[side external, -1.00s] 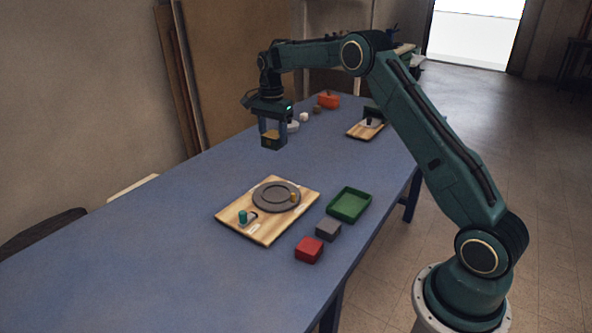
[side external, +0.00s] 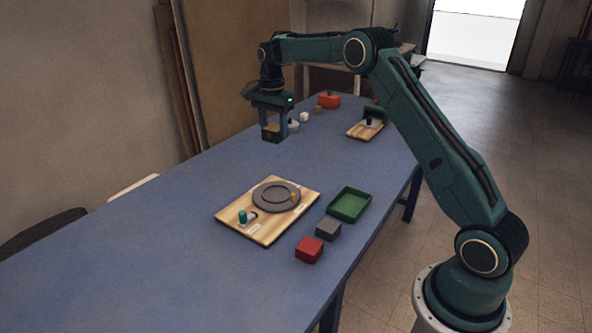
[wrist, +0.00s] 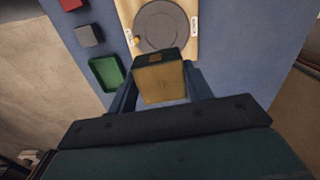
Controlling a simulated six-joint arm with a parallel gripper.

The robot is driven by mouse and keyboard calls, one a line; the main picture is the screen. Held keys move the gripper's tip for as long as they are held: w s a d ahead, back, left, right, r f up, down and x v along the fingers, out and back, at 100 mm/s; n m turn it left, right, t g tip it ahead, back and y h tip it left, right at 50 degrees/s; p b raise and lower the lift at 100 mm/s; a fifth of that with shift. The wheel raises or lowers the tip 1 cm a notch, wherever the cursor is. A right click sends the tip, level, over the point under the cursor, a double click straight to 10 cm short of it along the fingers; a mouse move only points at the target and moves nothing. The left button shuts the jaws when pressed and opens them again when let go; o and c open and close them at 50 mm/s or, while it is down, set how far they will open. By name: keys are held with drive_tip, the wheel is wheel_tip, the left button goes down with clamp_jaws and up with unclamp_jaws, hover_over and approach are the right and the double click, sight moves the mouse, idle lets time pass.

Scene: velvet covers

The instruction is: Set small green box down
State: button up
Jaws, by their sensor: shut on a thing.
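My gripper (side external: 272,130) is shut on the small green box (side external: 271,138), over the far half of the blue table. In the wrist view the small green box (wrist: 162,84) shows a dark green edge and a broad tan-yellow face between the fingers of my gripper (wrist: 160,80). Its underside is hidden in the wrist view. In the side view I cannot tell whether the box touches the table or hangs just above it.
On the blue table (side external: 150,245) a wooden board (side external: 268,232) holds a grey disc (side external: 270,197). A green tray (side external: 349,204), grey box (side external: 328,229) and red box (side external: 309,250) stand beside it. Behind my gripper are an orange object (side external: 329,100) and another board (side external: 357,132).

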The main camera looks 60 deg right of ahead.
drive_tip(key=s+d+f, duration=0.1)
drive_tip(key=s+d, duration=0.7)
drive_tip(key=s, duration=0.2)
hover_over(348, 208)
drive_tip(key=f, duration=0.2)
drive_tip(key=shift+m, duration=0.3)
wheel_tip(348, 208, down, 16)
drive_tip(key=shift+d+r, duration=0.1)
drive_tip(key=shift+r, duration=0.1)
drive_tip(key=shift+f, duration=2.1)
drive_tip(key=shift+f, duration=0.15)
drive_tip(key=o, duration=0.7)
